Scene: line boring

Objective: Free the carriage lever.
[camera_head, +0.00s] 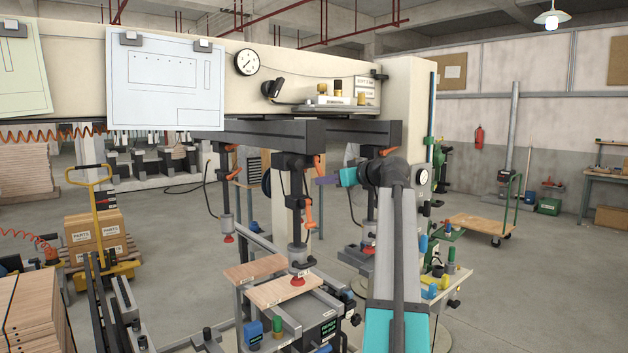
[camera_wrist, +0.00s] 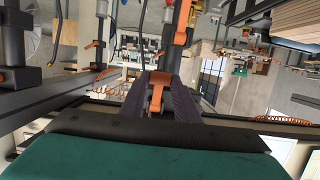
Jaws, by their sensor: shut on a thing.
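The carriage lever (camera_head: 319,163) is an orange lever at the top of the middle boring head (camera_head: 296,190), just under the dark beam (camera_head: 255,133). My gripper (camera_head: 322,181) reaches it from the right with dark purple fingers. In the wrist view my gripper (camera_wrist: 158,92) is shut on the orange lever (camera_wrist: 157,94), which shows between the two fingers. A second orange handle (camera_head: 310,212) hangs lower on the same head. The lever's pivot is too small to make out.
Another boring head (camera_head: 224,190) with orange levers stands to the left. Below the middle head lies a wooden board (camera_head: 280,290) on the machine bed. Drawing sheets (camera_head: 165,85) hang on the upper beam. Open floor (camera_head: 510,285) lies to the right.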

